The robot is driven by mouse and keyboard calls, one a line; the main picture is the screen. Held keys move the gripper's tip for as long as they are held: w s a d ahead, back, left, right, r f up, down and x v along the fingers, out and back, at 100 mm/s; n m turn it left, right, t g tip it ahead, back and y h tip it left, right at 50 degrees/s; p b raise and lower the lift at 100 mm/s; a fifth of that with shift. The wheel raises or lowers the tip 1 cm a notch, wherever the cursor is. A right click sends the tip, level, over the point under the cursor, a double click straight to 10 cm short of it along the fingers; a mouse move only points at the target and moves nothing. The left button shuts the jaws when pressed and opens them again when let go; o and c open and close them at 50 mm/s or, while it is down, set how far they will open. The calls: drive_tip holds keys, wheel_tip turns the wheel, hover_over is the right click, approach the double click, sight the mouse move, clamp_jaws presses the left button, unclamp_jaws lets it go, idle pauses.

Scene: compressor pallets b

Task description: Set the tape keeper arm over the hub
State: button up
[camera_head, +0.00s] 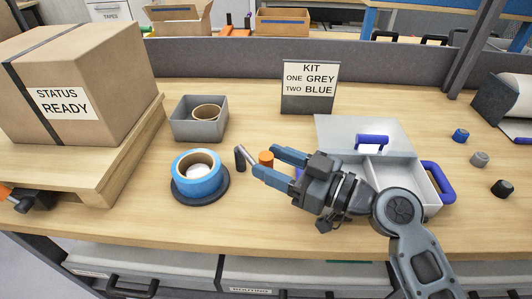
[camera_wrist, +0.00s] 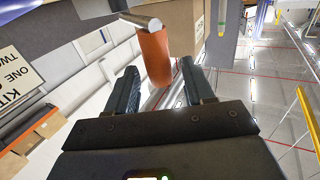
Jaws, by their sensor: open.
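A blue tape roll (camera_head: 198,184) lies flat around a pale core on a dark round base (camera_head: 180,199). To its right stands a short dark post (camera_head: 239,158). A thin light rod (camera_head: 249,160), apparently the keeper arm, runs from the post towards an orange grip (camera_head: 266,157), off to the right of the roll. My gripper (camera_head: 263,161) is open, with the orange grip between or just ahead of its fingertips. In the wrist view the orange grip (camera_wrist: 155,57), topped by a grey bar (camera_wrist: 141,22), shows beyond my open fingers (camera_wrist: 157,80). Contact cannot be told.
A grey bin (camera_head: 198,130) holding a cardboard ring stands behind the roll. A large carton (camera_head: 110,75) on a wooden pallet fills the left. A kit sign (camera_head: 309,105) stands behind my gripper. A grey case (camera_head: 408,154) with blue handles lies right, beside several small knobs.

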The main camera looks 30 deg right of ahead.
drive_tip(key=shift+x, duration=1.05)
clamp_jaws()
